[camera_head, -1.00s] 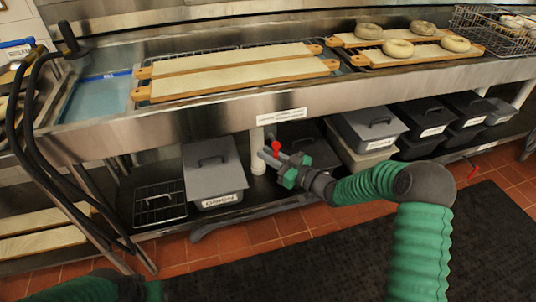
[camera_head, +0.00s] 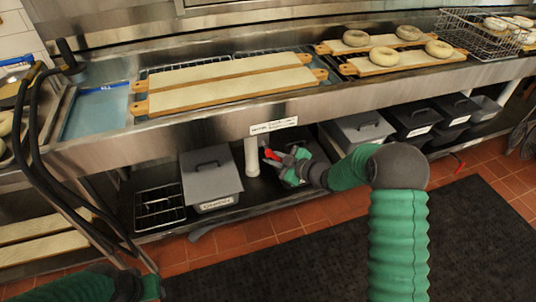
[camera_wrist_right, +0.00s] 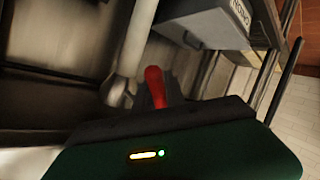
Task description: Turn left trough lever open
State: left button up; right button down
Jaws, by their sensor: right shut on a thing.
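The red left trough lever (camera_head: 271,154) is beside the white drain pipe (camera_head: 252,157) under the steel trough (camera_head: 180,133). It lies at a slant, closer to level than upright, in the head view. My right gripper (camera_head: 277,157) reaches in from the right and is shut on the lever. In the right wrist view the red lever (camera_wrist_right: 154,85) stands up from the dark gripper edge, in front of the pale pipe (camera_wrist_right: 135,50); the fingertips are hidden there. My left arm's end (camera_head: 148,287) shows low at the left; its fingers are not clear.
A grey lidded bin (camera_head: 210,177) and a wire rack (camera_head: 160,207) stand on the lower shelf left of the pipe. More bins (camera_head: 362,128) stand to the right. Black hoses (camera_head: 45,165) hang at the left. Bagel boards (camera_head: 230,92) lie on the trough above.

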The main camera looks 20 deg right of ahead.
jog(key=shift+d+r+n+g+h+b, duration=0.15)
jog(key=shift+d+r+n+h+b, duration=0.5)
jog(key=shift+n+h, duration=0.4)
jog(key=shift+d+r+n+g+h+b, duration=0.2)
jog(key=shift+d+r+n+h+b, duration=0.3)
jog(key=shift+n+h+b, duration=0.55)
jog(key=shift+d+r+n+g+h+b, duration=0.15)
jog(key=shift+d+r+n+h+b, duration=0.4)
jog(key=shift+n+h, duration=0.5)
jog(key=shift+a+r, duration=0.1)
jog(key=shift+r, duration=0.05)
jog(key=c, duration=1.4)
grip_release()
jog(key=shift+w, duration=0.1)
jog(key=shift+h, duration=0.25)
